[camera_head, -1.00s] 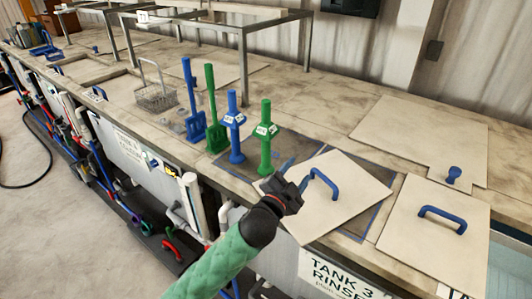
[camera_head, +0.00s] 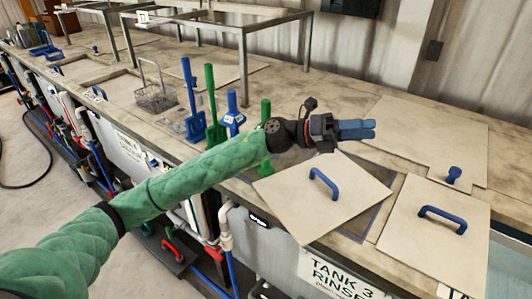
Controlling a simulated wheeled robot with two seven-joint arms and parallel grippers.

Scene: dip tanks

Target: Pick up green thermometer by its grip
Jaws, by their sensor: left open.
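The green thermometer (camera_head: 266,108) stands upright on the bench, next to the blue thermometer (camera_head: 232,100). My left forearm crosses in front of the green thermometer and hides its middle, where its grip is. Its top shows above the arm and its lower end below. My left gripper (camera_head: 372,130), with blue fingers, is to the right of the green thermometer, above the bench behind the tilted lid. It is open, holds nothing and points right, away from the thermometer. My right gripper is not in view.
A tilted lid with a blue handle (camera_head: 323,184) lies over the Tank 3 rinse opening. Another lid (camera_head: 430,238) is at right. Blue (camera_head: 194,110) and green (camera_head: 211,105) paddles and a wire basket (camera_head: 156,98) stand at left. A metal frame (camera_head: 243,60) stands behind.

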